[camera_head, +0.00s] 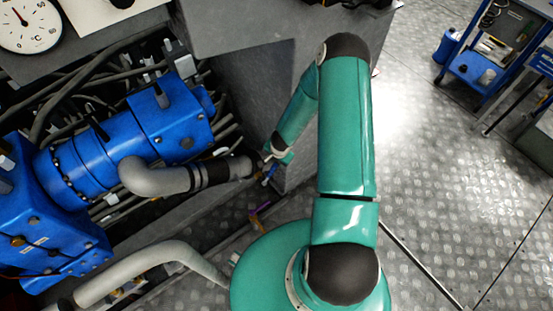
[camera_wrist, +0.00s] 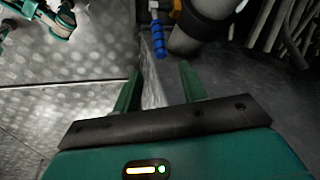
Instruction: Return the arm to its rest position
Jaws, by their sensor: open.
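My teal arm rises from its base in the head view, bends at a dark elbow and reaches down to the left. My gripper (camera_head: 272,156) is small there, close to the end of a grey hose (camera_head: 160,180), and its fingers are hard to make out. In the wrist view my gripper (camera_wrist: 160,68) shows two green fingers spread apart, with nothing between them. A blue handle (camera_wrist: 158,40) lies just beyond the fingertips, apart from them as far as I can tell. It also shows in the head view (camera_head: 270,173).
A blue machine (camera_head: 150,125) with hoses fills the left. A grey cabinet (camera_head: 250,75) stands beside my forearm. A dial gauge (camera_head: 28,25) is at the top left. A blue tool cart (camera_head: 480,70) stands at the top right. The metal floor (camera_head: 450,200) on the right is mostly clear.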

